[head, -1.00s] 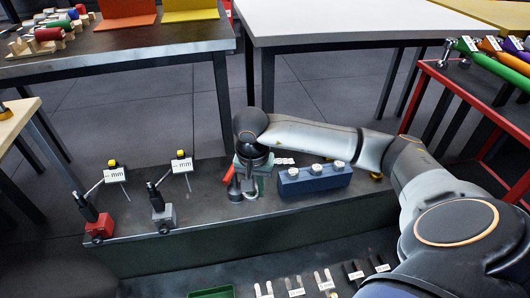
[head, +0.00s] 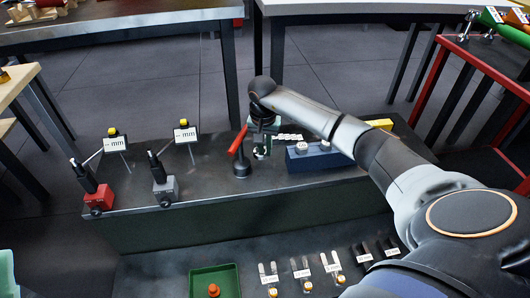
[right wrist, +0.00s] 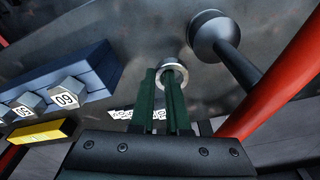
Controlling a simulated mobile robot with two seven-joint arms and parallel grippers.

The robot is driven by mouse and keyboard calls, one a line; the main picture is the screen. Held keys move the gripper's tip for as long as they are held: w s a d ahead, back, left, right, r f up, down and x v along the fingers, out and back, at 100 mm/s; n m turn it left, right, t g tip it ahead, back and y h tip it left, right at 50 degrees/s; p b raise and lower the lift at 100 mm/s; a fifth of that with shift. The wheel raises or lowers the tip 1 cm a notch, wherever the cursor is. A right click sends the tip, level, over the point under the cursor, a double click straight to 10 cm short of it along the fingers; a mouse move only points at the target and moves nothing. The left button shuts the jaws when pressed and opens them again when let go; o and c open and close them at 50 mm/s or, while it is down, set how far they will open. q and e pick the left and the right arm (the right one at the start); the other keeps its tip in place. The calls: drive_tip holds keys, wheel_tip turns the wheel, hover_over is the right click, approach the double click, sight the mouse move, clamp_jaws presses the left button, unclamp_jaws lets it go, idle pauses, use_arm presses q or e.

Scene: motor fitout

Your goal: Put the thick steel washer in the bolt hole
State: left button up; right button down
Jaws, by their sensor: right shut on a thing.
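My right gripper (head: 262,148) is over the dark bench beside the red-handled stand (head: 240,168). In the right wrist view its two dark green fingers (right wrist: 165,95) are shut on the thick steel washer (right wrist: 173,72), a shiny ring at the fingertips. I cannot tell whether the washer touches the bench top. In the head view the washer is too small to make out. I cannot make out the bolt hole in either view. My left gripper is not in view.
A blue block (head: 310,163) with numbered hex heads stands right of the gripper, partly behind my arm. The stand's red bar (right wrist: 290,70) is close on the right in the wrist view. Two gauges (head: 185,134) stand left. A green tray (head: 205,280) lies in front, below.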

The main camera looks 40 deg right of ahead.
sight(265, 153)
drive_tip(key=shift+f+b, duration=0.7)
drive_tip(key=shift+f, duration=0.85)
drive_tip(key=shift+f, duration=0.1)
drive_tip(key=shift+f, duration=0.1)
drive_tip(key=c, duration=0.9)
unclamp_jaws()
